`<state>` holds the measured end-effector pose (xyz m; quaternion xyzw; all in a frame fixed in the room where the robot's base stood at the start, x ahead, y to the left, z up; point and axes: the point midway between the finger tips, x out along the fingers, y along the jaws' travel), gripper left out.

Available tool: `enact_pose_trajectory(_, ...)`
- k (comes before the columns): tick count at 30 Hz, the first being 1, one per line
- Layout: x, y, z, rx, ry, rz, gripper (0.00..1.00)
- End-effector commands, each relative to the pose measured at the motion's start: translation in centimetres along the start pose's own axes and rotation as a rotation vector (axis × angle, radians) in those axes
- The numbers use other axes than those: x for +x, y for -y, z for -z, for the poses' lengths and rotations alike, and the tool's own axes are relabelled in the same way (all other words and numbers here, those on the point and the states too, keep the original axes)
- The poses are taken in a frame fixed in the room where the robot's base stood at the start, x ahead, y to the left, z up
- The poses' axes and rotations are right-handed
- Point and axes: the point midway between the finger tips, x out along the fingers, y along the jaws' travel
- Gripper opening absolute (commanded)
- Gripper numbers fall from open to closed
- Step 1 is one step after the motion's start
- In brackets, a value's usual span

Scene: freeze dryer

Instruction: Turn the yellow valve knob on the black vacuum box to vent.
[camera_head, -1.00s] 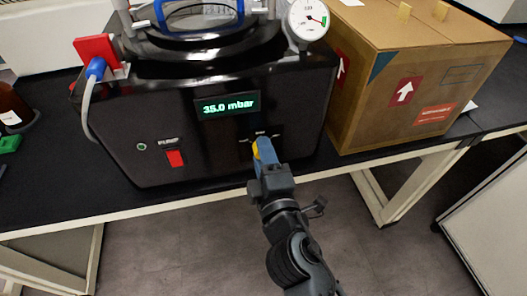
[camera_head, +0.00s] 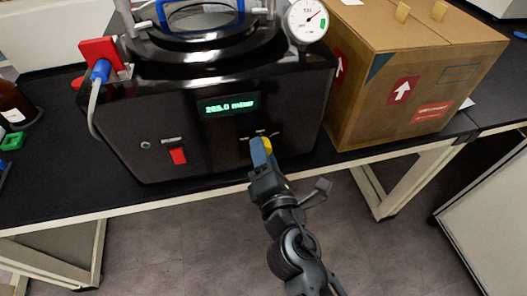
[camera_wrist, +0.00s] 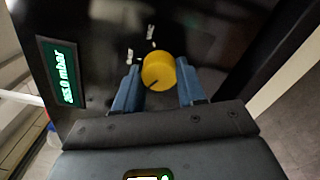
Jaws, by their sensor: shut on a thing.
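The black vacuum box (camera_head: 215,150) stands on the dark bench. Its green display (camera_head: 229,105) reads about 265 mbar. The yellow valve knob (camera_wrist: 158,72) is on its front panel, lower right of the display in the head view. My gripper (camera_head: 261,146) is at the panel, with its blue fingers on either side of the knob and shut on it. In the head view a finger hides most of the knob, leaving a yellow edge (camera_head: 268,145). In the wrist view a dark pointer line on the knob points down and left.
A round pressure gauge (camera_head: 306,20) sits on top of the box at right. A cardboard box (camera_head: 390,115) stands close on the right. A red switch (camera_head: 178,156) is on the panel. A grey hose (camera_head: 93,110) hangs from a blue fitting at left. The floor before the bench is clear.

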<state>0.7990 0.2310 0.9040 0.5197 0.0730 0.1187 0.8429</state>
Motion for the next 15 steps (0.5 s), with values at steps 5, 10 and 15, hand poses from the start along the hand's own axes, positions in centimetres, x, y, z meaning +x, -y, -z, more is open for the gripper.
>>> enact_pose_trajectory(5,-0.07,0.14,0.18,-0.011,-0.003,0.002,0.09)
enact_pose_trajectory(10,-0.08,0.16,0.19,-0.011,-0.003,0.002,0.09)
enact_pose_trajectory(15,-0.08,0.17,0.18,-0.011,-0.003,0.002,0.45)
